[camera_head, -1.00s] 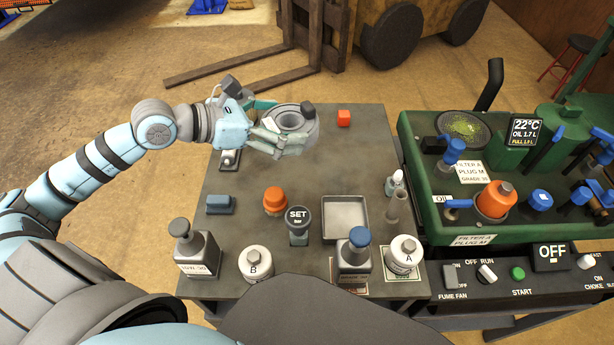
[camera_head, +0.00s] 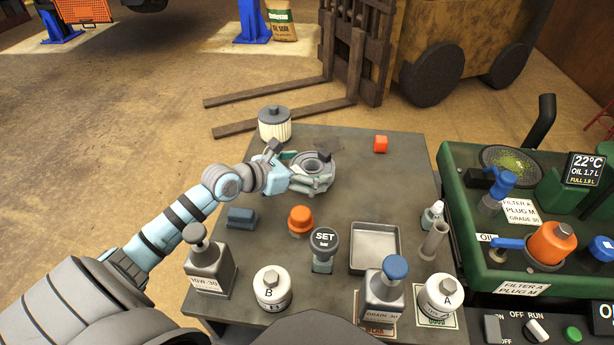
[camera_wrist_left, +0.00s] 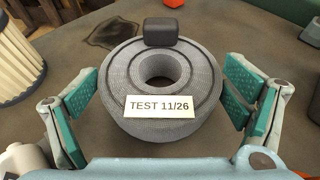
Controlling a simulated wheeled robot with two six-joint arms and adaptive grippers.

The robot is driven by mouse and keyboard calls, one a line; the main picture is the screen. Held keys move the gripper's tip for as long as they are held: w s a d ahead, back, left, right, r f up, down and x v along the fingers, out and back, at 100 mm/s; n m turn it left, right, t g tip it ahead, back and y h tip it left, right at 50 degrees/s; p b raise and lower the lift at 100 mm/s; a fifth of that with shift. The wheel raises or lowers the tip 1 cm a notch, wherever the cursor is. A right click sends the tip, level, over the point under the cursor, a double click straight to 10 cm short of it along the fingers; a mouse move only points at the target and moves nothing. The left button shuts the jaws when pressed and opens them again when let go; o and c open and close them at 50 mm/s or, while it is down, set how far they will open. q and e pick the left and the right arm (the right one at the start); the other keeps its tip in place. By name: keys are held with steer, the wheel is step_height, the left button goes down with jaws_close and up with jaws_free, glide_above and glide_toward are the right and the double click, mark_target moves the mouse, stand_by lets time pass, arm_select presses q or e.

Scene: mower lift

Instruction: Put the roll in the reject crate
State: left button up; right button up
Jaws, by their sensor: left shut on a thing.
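The roll, a thick grey ring (camera_head: 318,160) with a dark block on its rim, is at my left gripper near the table's back left. In the left wrist view the roll (camera_wrist_left: 190,95) bears a "TEST 11/26" label, with a teal-padded finger on each side. My left gripper (camera_head: 312,178) is shut on it. I cannot tell whether its underside touches the table. An orange mesh-sided box (camera_head: 84,10) is cut off at the far upper left; I cannot read whether it is the reject crate. My right gripper is out of view.
A pleated white filter (camera_head: 275,126) stands at the table's back left corner, close behind the gripper. An orange cube (camera_head: 380,144) lies to the right. Bottles, an orange cap (camera_head: 300,220) and a grey tray (camera_head: 375,247) fill the front. Pallet forks (camera_head: 280,107) lie beyond the table.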

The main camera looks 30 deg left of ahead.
arm_select(q)
steer(key=shift+f, duration=0.6)
steer(key=o, duration=1)
steer(key=shift+f, duration=0.1)
steer(key=shift+o, duration=0.8)
